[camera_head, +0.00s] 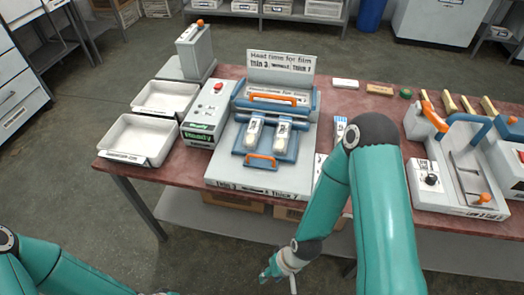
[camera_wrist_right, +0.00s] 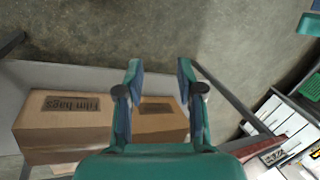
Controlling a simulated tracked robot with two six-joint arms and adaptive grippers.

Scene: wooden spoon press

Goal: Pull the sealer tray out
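The sealer (camera_head: 272,187) stands on the table in the head view, a white base with a blue upper frame and an orange handle (camera_head: 274,98) at the back. Its blue sealer tray (camera_head: 240,147) sits at the front with an orange handle (camera_head: 261,161) and two white packets (camera_head: 281,137) on it. My right gripper (camera_head: 280,270) is below and in front of the table edge, apart from the tray. In the right wrist view my right gripper (camera_wrist_right: 158,82) has its fingers spread with nothing between them. My left arm shows at the lower left; its gripper is out of sight.
Two white bins (camera_head: 137,137) and a box with a green "Ready" display (camera_head: 208,113) stand left of the sealer. Another machine (camera_head: 459,170) stands at the right. Cardboard boxes (camera_wrist_right: 66,120) sit on the shelf below. My right arm hides part of the table.

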